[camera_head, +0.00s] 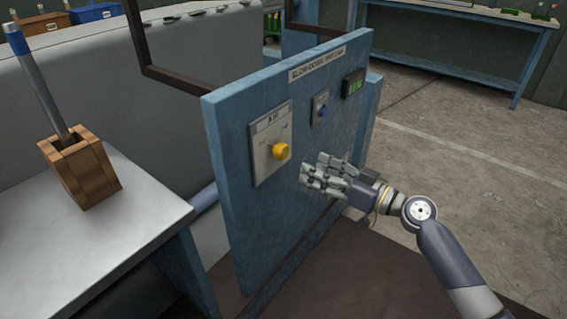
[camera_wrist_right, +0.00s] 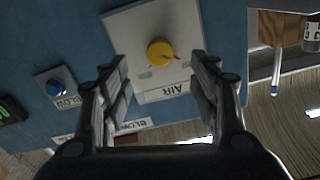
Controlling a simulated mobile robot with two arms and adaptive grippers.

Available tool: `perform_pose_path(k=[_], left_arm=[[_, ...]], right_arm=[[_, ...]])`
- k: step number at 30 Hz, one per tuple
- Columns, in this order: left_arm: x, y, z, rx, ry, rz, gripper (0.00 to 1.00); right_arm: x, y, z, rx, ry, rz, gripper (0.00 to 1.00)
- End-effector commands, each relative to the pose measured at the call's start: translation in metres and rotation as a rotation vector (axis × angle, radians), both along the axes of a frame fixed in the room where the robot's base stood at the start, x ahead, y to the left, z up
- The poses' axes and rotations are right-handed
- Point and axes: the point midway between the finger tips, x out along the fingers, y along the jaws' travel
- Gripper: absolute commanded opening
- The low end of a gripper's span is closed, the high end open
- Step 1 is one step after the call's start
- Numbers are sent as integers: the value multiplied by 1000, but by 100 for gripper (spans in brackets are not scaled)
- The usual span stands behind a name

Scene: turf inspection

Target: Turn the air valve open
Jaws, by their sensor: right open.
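The air valve is a yellow knob (camera_head: 280,151) on a pale plate (camera_head: 268,165) labelled AIR, fixed to the blue panel (camera_head: 232,205). In the right wrist view, the yellow knob (camera_wrist_right: 160,52) shows ahead of the fingers, between their lines, with a small red mark at its edge. My right gripper (camera_head: 312,172) is open and empty, just right of the knob in the head view. It also shows in the wrist view (camera_wrist_right: 162,85), fingers spread on both sides and apart from the knob. My left gripper is not in view.
A blue button (camera_head: 323,112) and a green display (camera_head: 353,84) sit on the panel right of the valve. A grey table (camera_head: 130,215) at left carries a wooden holder (camera_head: 82,172) with a blue-tipped rod (camera_head: 35,85). Open floor lies at right.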

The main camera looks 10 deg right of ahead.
Motion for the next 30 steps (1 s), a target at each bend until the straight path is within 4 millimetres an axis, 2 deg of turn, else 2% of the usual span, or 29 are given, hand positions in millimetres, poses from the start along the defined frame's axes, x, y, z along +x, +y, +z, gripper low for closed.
perform_pose_path(k=[5, 12, 18, 30], left_arm=[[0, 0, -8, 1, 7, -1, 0], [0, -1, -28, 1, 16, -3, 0], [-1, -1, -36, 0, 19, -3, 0], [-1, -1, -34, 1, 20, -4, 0]], right_arm=[[14, 15, 5, 5, -3, 3, 56], [47, 48, 4, 6, 0, 1, 56], [67, 68, 3, 3, -1, -1, 56], [75, 76, 1, 2, 1, 0, 56]])
